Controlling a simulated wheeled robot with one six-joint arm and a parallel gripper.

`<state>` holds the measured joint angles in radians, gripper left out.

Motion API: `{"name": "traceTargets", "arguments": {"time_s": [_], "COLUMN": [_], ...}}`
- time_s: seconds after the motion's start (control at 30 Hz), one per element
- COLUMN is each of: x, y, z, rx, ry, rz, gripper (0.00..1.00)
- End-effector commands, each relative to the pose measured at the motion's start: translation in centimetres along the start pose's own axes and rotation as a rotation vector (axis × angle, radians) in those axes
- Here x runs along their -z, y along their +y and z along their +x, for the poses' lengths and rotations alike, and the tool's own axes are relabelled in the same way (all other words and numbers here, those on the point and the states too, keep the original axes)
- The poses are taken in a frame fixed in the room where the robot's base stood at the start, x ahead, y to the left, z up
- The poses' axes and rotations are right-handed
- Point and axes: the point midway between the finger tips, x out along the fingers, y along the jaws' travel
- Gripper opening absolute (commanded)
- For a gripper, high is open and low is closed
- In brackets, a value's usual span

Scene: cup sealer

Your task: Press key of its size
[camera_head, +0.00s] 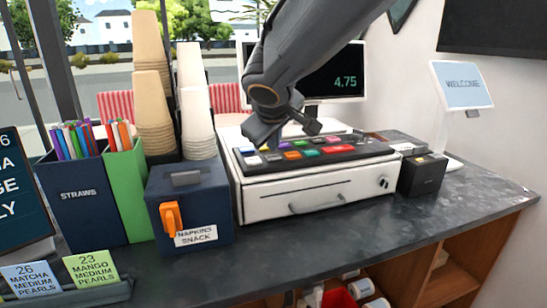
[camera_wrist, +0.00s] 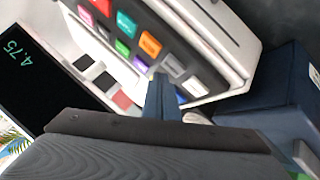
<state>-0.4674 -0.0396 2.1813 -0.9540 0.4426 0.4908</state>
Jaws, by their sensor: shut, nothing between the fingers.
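The cash register (camera_head: 315,194) is a white drawer unit with a dark key panel on top, bearing coloured keys in rows. In the head view a green key (camera_head: 310,153) and a red key (camera_head: 331,149) show right of my gripper (camera_head: 262,140). My gripper is shut and empty, pointing down over the panel's left part. In the wrist view its fingertips (camera_wrist: 162,80) are close to a grey key (camera_wrist: 172,65), a purple key (camera_wrist: 140,63) and a white key (camera_wrist: 195,88). An orange key (camera_wrist: 150,43) lies beyond. I cannot tell if the tips touch a key.
The monitor (camera_head: 335,75) behind reads 4.75. Cup stacks (camera_head: 152,90), a straw box (camera_head: 82,198) and a napkin box (camera_head: 190,200) stand left of the register. A small black box (camera_head: 422,174) and a welcome screen (camera_head: 462,84) stand right.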

Motion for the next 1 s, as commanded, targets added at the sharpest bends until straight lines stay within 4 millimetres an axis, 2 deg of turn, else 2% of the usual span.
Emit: {"name": "traceTargets", "arguments": {"time_s": [1.0], "x": [-0.52], "y": [-0.53], "z": [0.7], "rx": [0.0], "ry": [0.0], "rz": [0.0], "gripper": [0.0]}}
